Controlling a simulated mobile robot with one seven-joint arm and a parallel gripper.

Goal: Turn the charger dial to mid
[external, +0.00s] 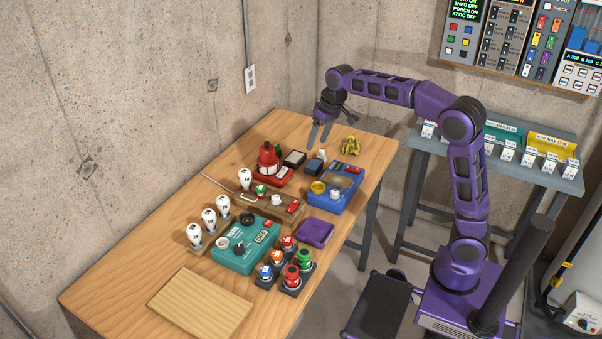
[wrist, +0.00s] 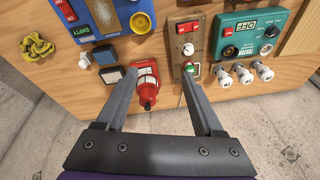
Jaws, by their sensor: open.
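My gripper (external: 319,138) is open and empty above the table's far end, pointing down; its two fingers also show in the wrist view (wrist: 158,74). No label reading "charger" is legible. A blue box (external: 345,180) has a white knob (external: 336,194), a yellow round part (external: 318,187) and a green "EMPTY" sign (wrist: 84,31). A teal box (external: 238,259) has a dark dial (external: 239,247) and an "OFF" display (wrist: 246,27). A brown wooden box (external: 246,201) has a white knob (external: 277,198). My gripper touches none of these boxes.
A red device (external: 267,167) stands near my gripper, with black and blue blocks (external: 294,159) beside it. A yellow crumpled object (external: 350,145) lies at the far edge. White bulbs (external: 209,219), colored buttons (external: 289,256), a purple tray (external: 315,232) and a wooden board (external: 200,303) fill the nearer table.

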